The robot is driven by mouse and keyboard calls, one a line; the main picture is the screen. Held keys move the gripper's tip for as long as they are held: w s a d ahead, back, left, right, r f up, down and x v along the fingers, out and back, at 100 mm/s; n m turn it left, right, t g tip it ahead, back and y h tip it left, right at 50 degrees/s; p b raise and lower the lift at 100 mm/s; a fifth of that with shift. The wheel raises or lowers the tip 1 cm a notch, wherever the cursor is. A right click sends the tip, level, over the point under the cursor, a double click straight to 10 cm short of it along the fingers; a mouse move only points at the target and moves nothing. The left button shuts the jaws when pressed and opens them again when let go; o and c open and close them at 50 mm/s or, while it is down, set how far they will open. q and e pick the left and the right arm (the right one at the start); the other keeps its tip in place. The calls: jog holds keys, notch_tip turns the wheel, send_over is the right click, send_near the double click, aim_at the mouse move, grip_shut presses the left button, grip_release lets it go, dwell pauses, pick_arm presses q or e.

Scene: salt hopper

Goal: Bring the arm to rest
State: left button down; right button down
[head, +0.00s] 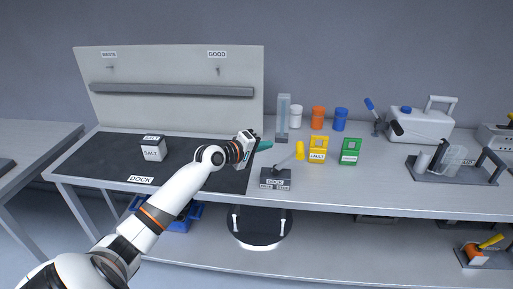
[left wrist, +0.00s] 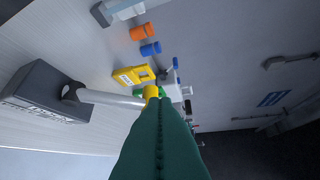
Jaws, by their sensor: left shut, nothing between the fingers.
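My left arm reaches in from the lower left in the head view. Its gripper (head: 262,146) is shut and empty, with teal fingers held above the bench near the dark mat's right edge. In the left wrist view the teal fingers (left wrist: 158,140) are closed together and fill the lower middle. Just right of the gripper in the head view stands a dark base block (head: 275,180) with a grey lever ending in a yellow knob (head: 299,150). In the left wrist view the lever (left wrist: 110,98) runs toward the fingertips; I cannot tell whether they touch. My right gripper is not in view.
A white salt box (head: 153,153) stands on the dark mat (head: 112,160). A yellow bin (head: 318,156) and a green bin (head: 351,157) stand right of the lever. White, orange (head: 318,117) and blue containers stand behind. A white jug (head: 420,125) and a rack (head: 455,165) are further right.

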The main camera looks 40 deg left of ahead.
pick_arm(q)
jog(key=s+d+f+m+g, duration=0.7)
jog(key=s+d+f+m, duration=0.2)
jog(key=s+d+f, duration=0.8)
jog(key=s+d+f+m+g+y, duration=0.1)
jog(key=s+d+m+g+y, duration=0.15)
jog(key=s, duration=0.75)
jog(key=s+d+f+m+g+y, duration=0.1)
jog(key=s+d+m+g, duration=0.15)
jog(key=s, duration=0.75)
notch_tip(320, 180, down, 23)
jog(key=m, duration=0.1)
jog(key=s+a+f+g, duration=0.1)
jog(key=s+a+f, duration=0.2)
jog(key=s+f, duration=1.3)
notch_tip(320, 180, down, 2)
jog(key=shift+s+f+g, duration=0.2)
jog(key=shift+f+g, duration=0.05)
jog(key=shift+g, duration=0.15)
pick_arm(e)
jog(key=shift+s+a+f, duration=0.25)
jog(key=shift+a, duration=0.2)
